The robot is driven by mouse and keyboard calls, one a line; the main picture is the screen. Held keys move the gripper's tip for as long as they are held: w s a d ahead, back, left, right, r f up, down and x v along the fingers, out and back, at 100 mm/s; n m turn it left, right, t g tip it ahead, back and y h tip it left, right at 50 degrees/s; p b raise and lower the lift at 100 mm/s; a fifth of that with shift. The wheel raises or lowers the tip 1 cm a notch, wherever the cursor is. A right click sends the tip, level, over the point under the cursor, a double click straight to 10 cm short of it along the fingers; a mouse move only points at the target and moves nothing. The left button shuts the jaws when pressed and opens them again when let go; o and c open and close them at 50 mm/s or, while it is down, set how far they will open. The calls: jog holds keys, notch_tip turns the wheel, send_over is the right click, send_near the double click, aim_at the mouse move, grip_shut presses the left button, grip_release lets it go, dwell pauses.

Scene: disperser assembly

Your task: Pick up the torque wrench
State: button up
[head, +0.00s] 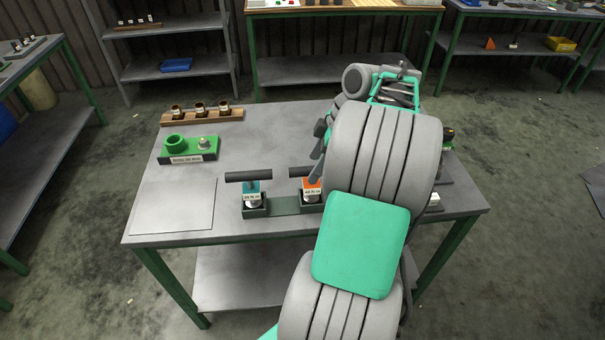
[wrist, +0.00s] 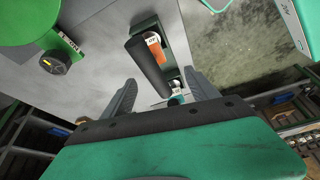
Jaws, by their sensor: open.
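Two torque wrenches with dark T-shaped handles stand upright in a green holder (head: 284,206) near the table's front edge. One has a teal body (head: 252,188), the other an orange body (head: 312,183); both carry white labels. My arm partly covers the orange one. My gripper (head: 319,140) is open and empty, just behind the orange wrench. In the wrist view, my gripper's fingers (wrist: 161,78) are spread apart, with the dark handle of the orange wrench (wrist: 146,66) showing ahead, between and beyond them. The teal wrench (wrist: 174,86) shows smaller, farther along the holder.
A green fixture (head: 190,148) and a wooden rack (head: 202,114) with several small parts sit at the table's back left. A flat grey plate (head: 172,204) lies front left. A round green object (wrist: 30,22) fills the wrist view's upper left. The table's middle is clear.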

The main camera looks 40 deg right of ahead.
aim_at(311, 186)
jog(key=x, duration=0.5)
jog(key=d+x, duration=0.1)
jog(key=x, duration=0.2)
jog(key=shift+f, duration=0.35)
jog(key=shift+d, duration=0.1)
jog(key=shift+c, duration=0.2)
grip_shut()
